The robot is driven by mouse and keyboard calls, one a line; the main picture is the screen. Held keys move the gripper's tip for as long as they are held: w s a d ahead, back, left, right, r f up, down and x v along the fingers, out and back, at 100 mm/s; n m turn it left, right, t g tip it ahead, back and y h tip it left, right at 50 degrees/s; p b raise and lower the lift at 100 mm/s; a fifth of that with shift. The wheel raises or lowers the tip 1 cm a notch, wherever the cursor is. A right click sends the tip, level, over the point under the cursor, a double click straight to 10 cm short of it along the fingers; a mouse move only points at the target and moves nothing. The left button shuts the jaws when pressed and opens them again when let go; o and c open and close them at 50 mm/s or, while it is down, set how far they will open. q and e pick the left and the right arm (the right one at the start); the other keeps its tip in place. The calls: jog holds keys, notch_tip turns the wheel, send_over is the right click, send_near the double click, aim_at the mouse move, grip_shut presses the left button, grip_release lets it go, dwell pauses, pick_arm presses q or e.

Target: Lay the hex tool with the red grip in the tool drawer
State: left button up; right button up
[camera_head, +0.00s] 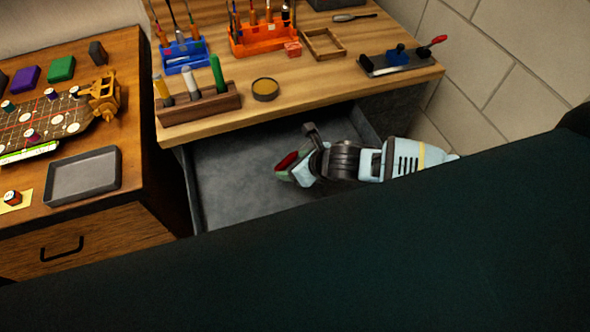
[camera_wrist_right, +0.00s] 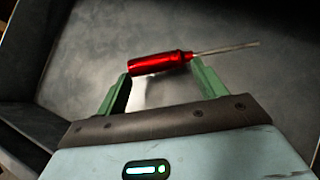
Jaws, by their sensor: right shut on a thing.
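The hex tool with the red grip (camera_head: 287,160) is between the fingers of my right gripper (camera_head: 284,170). In the right wrist view the red grip (camera_wrist_right: 158,63) lies crosswise at the fingertips, and its thin metal shaft points right. My right gripper (camera_wrist_right: 162,80) is shut on the grip. The tool drawer (camera_head: 235,172) is pulled open below the workbench, and its grey floor looks bare where it shows. The gripper and tool are over the drawer floor; I cannot tell whether the tool touches it. My left gripper is not in view.
The workbench (camera_head: 310,93) edge runs just behind the drawer, with a wooden marker holder (camera_head: 205,106) and a round tin (camera_head: 265,89) near it. A wooden cabinet (camera_head: 95,225) with a grey tray (camera_head: 84,174) stands left. A large dark surface hides the drawer's near part.

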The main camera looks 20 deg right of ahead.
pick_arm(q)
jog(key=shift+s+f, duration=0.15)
pick_arm(e)
jog(key=shift+f, duration=1.7)
jog(key=shift+f, duration=0.1)
jog(key=shift+f, duration=0.15)
jog(key=o, duration=1)
jog(key=shift+r, duration=0.2)
jog(key=shift+s+r, duration=0.1)
jog(key=shift+r, duration=0.15)
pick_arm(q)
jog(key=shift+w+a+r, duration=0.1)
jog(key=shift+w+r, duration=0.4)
pick_arm(e)
jog(key=v, duration=1.1)
jog(key=shift+s+d+r, duration=0.15)
jog(key=shift+s+r, duration=0.05)
